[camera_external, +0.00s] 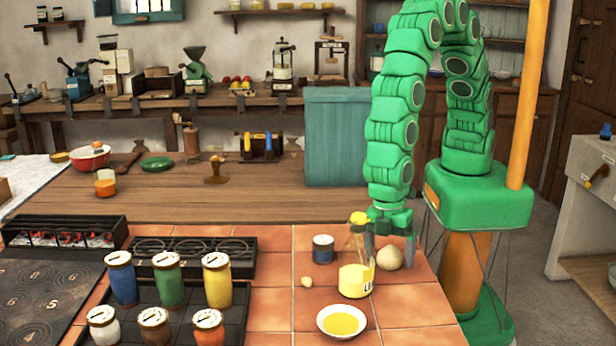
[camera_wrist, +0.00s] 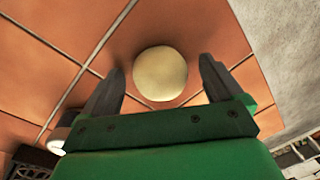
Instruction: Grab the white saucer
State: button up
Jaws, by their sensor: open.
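The white saucer (camera_external: 325,331) is a shallow round white dish near the front edge of the tiled counter, with something yellow in it. My gripper (camera_external: 392,238) is behind it and to its right, pointing down above the tiles. It is open and empty. In the wrist view, the two fingers of my gripper (camera_wrist: 161,66) stand apart, with a round cream-coloured ball (camera_wrist: 160,75) beyond and between them. This ball (camera_external: 390,258) appears just below my gripper in the external view. I cannot make out the saucer in the wrist view.
A glass bottle with yellow contents (camera_external: 355,278) stands between my gripper and the saucer. Several coloured jars (camera_external: 169,284) stand farther left. Tiles right of the saucer are clear.

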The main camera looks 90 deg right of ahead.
jog(key=shift+c, duration=0.2)
jog(key=c, duration=0.8)
jog(key=shift+c, duration=0.2)
